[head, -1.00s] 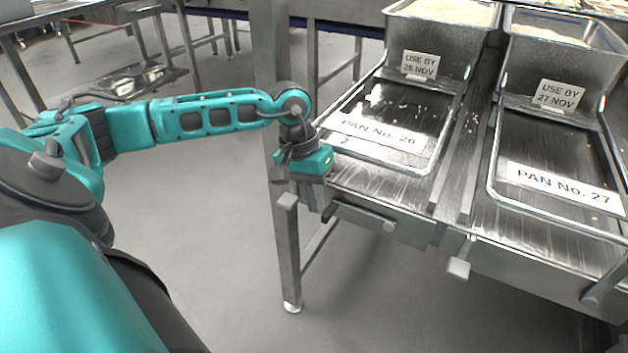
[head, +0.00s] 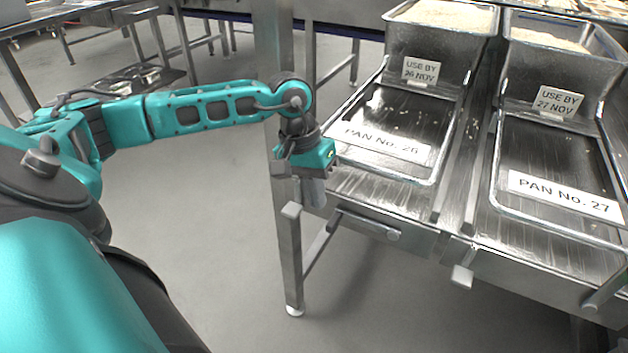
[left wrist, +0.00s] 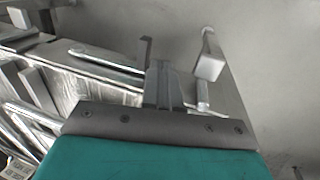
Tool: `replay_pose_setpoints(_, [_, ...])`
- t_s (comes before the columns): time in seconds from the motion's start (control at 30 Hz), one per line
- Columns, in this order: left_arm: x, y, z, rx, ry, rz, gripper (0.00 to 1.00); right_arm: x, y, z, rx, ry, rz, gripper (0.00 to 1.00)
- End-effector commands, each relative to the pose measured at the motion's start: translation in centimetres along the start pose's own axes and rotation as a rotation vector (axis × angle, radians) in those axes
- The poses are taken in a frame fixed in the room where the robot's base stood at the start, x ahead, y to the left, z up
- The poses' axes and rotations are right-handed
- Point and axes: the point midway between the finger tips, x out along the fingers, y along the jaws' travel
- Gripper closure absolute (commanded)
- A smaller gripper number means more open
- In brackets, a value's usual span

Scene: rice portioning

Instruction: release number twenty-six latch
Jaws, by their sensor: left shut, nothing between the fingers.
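A latch with a pale square end block (head: 291,210) sits at the front left corner of the number 26 station, by the frame leg. It also shows in the left wrist view (left wrist: 209,66), right of my fingers. The tray labelled PAN No. 26 (head: 436,172) lies on the station behind it. My left gripper (head: 314,196) points down just beside the latch block, shut and empty. In the left wrist view its fingers (left wrist: 158,70) are together, with a visible gap to the block. My right gripper is not in view.
A bar handle (head: 372,227) runs along the front below pan 26. A similar latch block (head: 462,277) stands before the station of PAN No. 27 (head: 565,196). Rice hoppers (head: 432,52) stand behind. The floor left of the frame leg (head: 291,270) is clear.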

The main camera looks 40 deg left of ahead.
Motion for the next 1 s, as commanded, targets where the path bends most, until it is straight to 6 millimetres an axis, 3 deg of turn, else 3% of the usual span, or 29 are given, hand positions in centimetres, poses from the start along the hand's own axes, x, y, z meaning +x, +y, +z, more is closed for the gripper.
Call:
replay_pose_setpoints(0.2, [-3.0, -4.5, 0.1, -0.008, 0.000, -0.006, 1.00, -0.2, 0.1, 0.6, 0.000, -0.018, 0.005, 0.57])
replay_pose_setpoints(0.4, [-4.6, -7.4, 0.1, -0.005, -0.001, -0.003, 1.00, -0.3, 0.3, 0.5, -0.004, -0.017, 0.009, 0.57])
replay_pose_setpoints(0.6, [-5.3, -8.5, 0.1, -0.002, -0.001, -0.001, 1.00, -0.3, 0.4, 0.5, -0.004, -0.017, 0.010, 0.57])
replay_pose_setpoints(1.0, [-5.3, -8.5, 0.0, -0.001, -0.001, 0.000, 1.00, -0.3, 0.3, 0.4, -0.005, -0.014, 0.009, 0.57])
